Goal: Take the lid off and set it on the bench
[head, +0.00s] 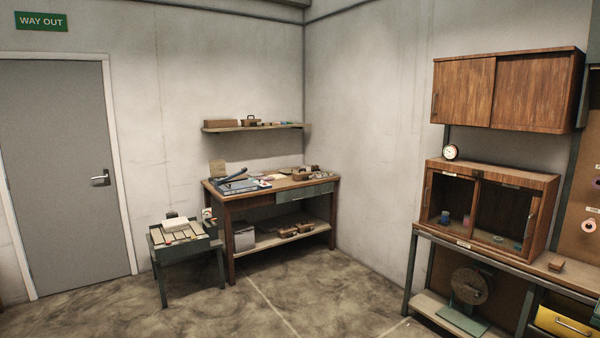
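Neither of my grippers shows in the head view. I cannot make out which thing is the lid; the small objects are too far away to tell. A wooden workbench (272,185) stands in the far corner with a blue tool (231,179), a blue-grey board and several small boxes on top. A second bench (437,236) runs along the right wall.
A small green table (162,257) holding a tray of parts stands left of the workbench. A wall shelf (223,129) and a wooden wall cupboard (508,90) hang above. A round reel (470,286) stands under the right bench, near a yellow drawer (563,326). The middle floor is clear.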

